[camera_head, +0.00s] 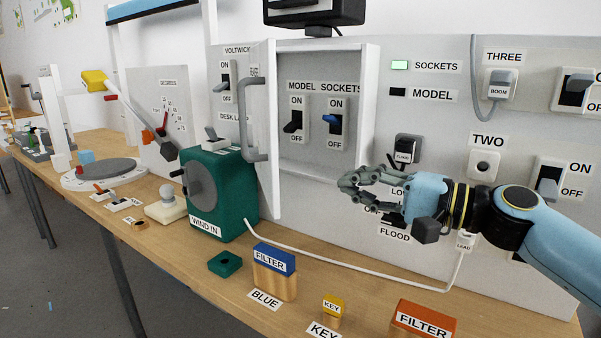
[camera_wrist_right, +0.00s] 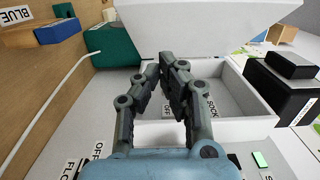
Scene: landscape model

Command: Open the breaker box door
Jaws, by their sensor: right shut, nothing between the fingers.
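The breaker box (camera_head: 368,100) is a pale frame on the grey panel, and it also shows in the wrist view (camera_wrist_right: 270,125). Its white door (camera_head: 268,185) stands swung out to the left, with a grey bar handle (camera_head: 252,118) on its outer face. In the wrist view the door (camera_wrist_right: 215,30) is a white slab beyond the fingertips. Inside the box are a black-lever switch (camera_head: 293,124) and a blue-lever switch (camera_head: 331,120). My right gripper (camera_head: 347,186) is shut and empty, in front of the box's lower right part; it also shows in the wrist view (camera_wrist_right: 163,70). My left gripper is out of view.
A green WIND IN box (camera_head: 228,170) with a crank stands left of the door. A blue filter block (camera_head: 274,260), a yellow key block (camera_head: 333,307) and an orange filter block (camera_head: 424,320) are at the table front. A white cable (camera_head: 340,265) crosses the table.

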